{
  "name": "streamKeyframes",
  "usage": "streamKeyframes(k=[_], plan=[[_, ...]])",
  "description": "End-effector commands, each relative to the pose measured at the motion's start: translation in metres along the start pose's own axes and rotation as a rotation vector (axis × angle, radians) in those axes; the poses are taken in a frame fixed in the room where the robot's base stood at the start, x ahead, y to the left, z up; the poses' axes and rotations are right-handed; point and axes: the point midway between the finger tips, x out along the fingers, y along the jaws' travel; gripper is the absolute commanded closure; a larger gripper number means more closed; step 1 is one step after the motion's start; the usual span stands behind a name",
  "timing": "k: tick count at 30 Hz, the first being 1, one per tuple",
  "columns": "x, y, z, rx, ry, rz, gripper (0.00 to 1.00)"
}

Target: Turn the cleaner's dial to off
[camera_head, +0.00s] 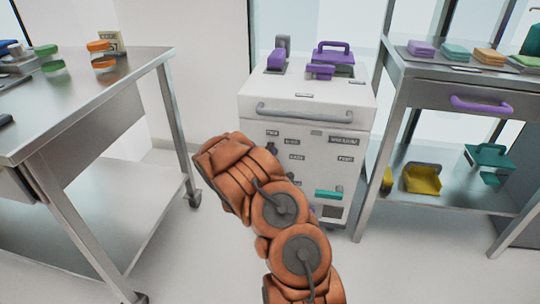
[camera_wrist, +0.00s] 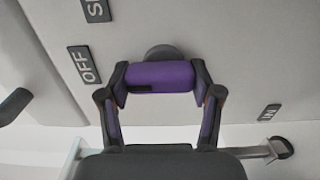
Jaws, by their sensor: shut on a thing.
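The cleaner is a white cabinet (camera_head: 300,92) in the middle of the head view, with several small dark labels on its front. In the wrist view its panel (camera_wrist: 225,45) fills the background. The dial (camera_wrist: 160,75) shows there as a purple bar in front of a round grey base. My gripper (camera_wrist: 160,84) is shut on the bar, with one fingertip at each end. A black OFF label (camera_wrist: 84,64) lies left of the dial, with another label, partly cut off, above it.
The cleaner's top carries a grey handle (camera_head: 312,113) and purple parts (camera_head: 330,55). A teal handle (camera_head: 328,194) is low on its front. A steel table (camera_head: 110,85) stands left, and a shelf cart (camera_head: 470,195) stands close on the right. Open floor lies in front.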

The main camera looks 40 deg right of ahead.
Motion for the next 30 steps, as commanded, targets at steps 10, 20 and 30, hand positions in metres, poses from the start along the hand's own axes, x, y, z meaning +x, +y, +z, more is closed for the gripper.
streamKeyframes(k=[10, 20, 30], plan=[[-0.0001, -0.0004, 0.0002, -0.002, 0.000, -0.001, 0.31], [-0.0001, -0.0002, 0.0000, -0.001, 0.000, -0.001, 0.10], [-0.0073, -0.0003, -0.0012, -0.001, 0.002, -0.001, 0.10]])
